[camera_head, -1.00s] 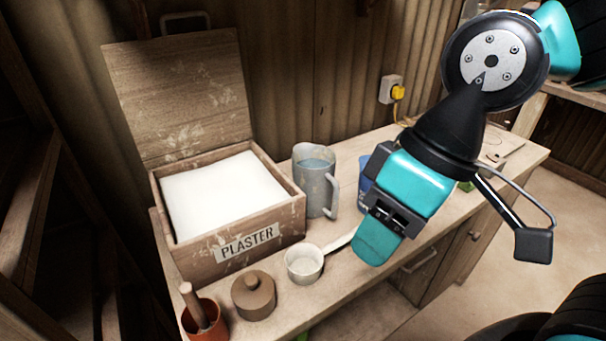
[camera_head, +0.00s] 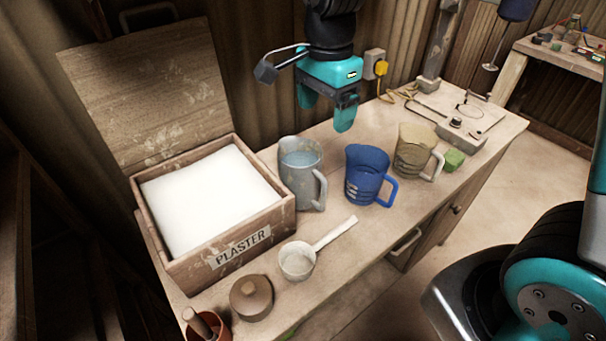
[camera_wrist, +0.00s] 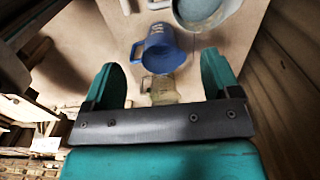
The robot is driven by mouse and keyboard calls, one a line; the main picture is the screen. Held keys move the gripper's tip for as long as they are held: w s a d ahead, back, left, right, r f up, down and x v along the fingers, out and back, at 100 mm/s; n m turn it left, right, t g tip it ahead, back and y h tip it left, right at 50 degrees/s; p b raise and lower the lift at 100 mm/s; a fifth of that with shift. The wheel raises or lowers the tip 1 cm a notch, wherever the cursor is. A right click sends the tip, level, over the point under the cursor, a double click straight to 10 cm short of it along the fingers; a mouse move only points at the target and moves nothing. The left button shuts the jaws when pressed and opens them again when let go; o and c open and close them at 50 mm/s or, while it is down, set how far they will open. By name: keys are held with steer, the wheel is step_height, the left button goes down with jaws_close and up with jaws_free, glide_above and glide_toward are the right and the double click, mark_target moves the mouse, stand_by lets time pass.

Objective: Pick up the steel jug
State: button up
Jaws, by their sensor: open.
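The steel jug (camera_head: 309,186) is grey, upright and open-topped, with its handle on the right and pale bluish contents. It stands on the bench beside the plaster box. In the wrist view, part of the steel jug (camera_wrist: 203,14) shows at the top edge, cut off by the frame. My gripper (camera_head: 325,110) is open and empty, fingers pointing down, above the back of the bench, behind and to the right of the steel jug's rim. In the wrist view, the open fingers (camera_wrist: 163,68) are apart from the steel jug.
A blue jug (camera_head: 366,178) and a clear yellowish jug (camera_head: 413,155) stand to the right. A green block (camera_head: 453,160) lies beyond. The wooden plaster box (camera_head: 222,248) with raised lid is at left. A white scoop (camera_head: 297,262) and a lidded brown pot (camera_head: 251,298) sit in front.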

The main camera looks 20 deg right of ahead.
mark_target(319, 173)
step_height(319, 173, down, 12)
steer(key=shift+r+p, duration=0.1)
steer(key=shift+p, duration=0.75)
steer(key=shift+a+f+p, duration=0.15)
steer(key=shift+f+p, duration=0.75)
steer(key=shift+f, duration=1.85)
steer(key=shift+c, duration=0.2)
steer(key=c, duration=1.1)
steer(key=shift+w, duration=0.1)
steer(key=shift+c, duration=1.1)
steer(key=shift+r, duration=0.2)
